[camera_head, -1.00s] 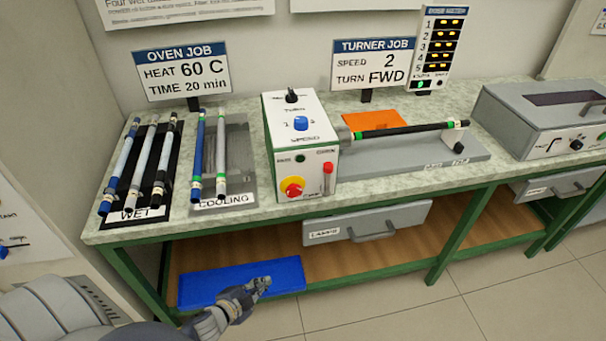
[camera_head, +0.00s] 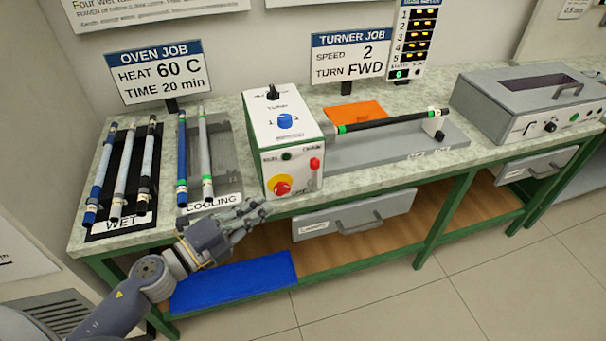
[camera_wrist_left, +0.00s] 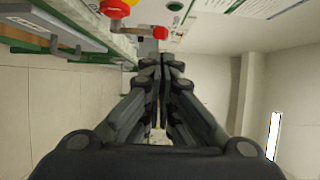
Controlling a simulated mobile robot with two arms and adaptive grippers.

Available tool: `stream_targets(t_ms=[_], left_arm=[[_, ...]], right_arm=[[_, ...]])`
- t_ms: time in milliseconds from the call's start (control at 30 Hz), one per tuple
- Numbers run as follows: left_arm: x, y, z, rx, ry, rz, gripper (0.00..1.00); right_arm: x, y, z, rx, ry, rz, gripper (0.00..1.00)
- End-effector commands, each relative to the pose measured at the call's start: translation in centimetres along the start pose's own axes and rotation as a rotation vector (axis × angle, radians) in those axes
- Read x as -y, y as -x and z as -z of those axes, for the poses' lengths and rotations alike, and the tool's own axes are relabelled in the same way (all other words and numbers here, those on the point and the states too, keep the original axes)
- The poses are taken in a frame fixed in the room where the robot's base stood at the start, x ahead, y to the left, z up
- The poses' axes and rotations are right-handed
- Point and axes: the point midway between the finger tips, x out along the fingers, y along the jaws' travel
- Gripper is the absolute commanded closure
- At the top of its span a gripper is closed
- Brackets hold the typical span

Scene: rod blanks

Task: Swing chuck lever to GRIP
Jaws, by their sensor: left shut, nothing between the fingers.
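The white turner box (camera_head: 285,140) stands on the bench. Its red chuck lever (camera_head: 315,164) is on the lower right of the front face, beside a small label too blurred to read. In the left wrist view the red lever (camera_wrist_left: 160,32) shows just beyond the fingertips. My left gripper (camera_head: 262,208) is shut and empty, in front of the bench edge, below and left of the lever and apart from it. Its closed fingers (camera_wrist_left: 161,63) also fill the middle of the left wrist view. A rod (camera_head: 390,121) runs from the turner's right side to a support. My right gripper is not in view.
A red stop button (camera_head: 281,187) on a yellow disc sits left of the lever. The cooling rack (camera_head: 225,170) and the wet rack (camera_head: 93,236) hold rods at left. A drawer (camera_head: 355,215) hangs under the bench. A blue mat (camera_head: 235,278) lies on the lower shelf.

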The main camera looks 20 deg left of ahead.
Motion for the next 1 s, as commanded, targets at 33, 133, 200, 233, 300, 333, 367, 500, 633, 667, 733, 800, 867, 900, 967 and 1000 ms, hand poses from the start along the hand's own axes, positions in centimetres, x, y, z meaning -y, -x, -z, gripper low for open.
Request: stream_targets(t_ms=[33,133,200,233,300,333,367,500,633,667,733,800,867,900,967,1000], left_arm=[[0.0,0.0,0.0,0.001,0.001,0.0,1.0],[0.0,0.0,-0.1,0.001,0.002,0.0,1.0],[0.0,-0.2,-0.1,0.002,0.002,0.0,1.0],[0.0,-0.3,-0.1,0.002,0.002,0.001,1.0],[0.1,-0.7,-0.1,0.003,0.003,0.001,1.0],[0.1,-1.0,-0.1,0.003,0.003,0.002,1.0],[0.2,-1.3,-0.1,0.003,0.003,0.002,1.0],[0.3,-3.1,-0.1,0.002,0.002,0.003,1.0],[0.3,-5.1,-0.2,0.003,0.002,0.003,1.0],[0.3,-5.5,-0.1,0.002,0.002,0.002,1.0],[0.3,-6.6,-0.1,0.003,0.003,0.003,1.0],[0.3,-7.7,-0.1,0.003,0.003,0.003,1.0],[0.3,-8.7,-0.2,0.004,0.003,0.003,1.0],[0.3,-9.4,-0.2,0.004,0.003,0.003,1.0],[0.3,-10.3,-0.1,0.003,0.003,0.002,1.0],[0.3,-10.9,-0.2,0.004,0.004,0.002,1.0]], right_arm=[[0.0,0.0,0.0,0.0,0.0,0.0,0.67],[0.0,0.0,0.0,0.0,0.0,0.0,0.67],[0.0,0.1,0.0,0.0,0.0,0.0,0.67],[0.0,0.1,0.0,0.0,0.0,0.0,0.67],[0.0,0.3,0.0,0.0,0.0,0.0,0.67],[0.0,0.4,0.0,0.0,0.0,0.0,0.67],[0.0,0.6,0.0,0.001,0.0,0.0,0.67],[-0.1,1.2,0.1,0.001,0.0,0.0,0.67],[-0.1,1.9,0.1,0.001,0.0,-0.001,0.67],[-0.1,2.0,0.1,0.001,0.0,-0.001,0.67],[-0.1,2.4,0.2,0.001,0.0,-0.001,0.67],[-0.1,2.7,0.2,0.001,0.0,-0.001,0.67],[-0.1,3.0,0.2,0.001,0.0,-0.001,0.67],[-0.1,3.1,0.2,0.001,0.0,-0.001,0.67],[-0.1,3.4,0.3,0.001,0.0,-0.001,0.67],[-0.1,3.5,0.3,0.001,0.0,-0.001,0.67]])
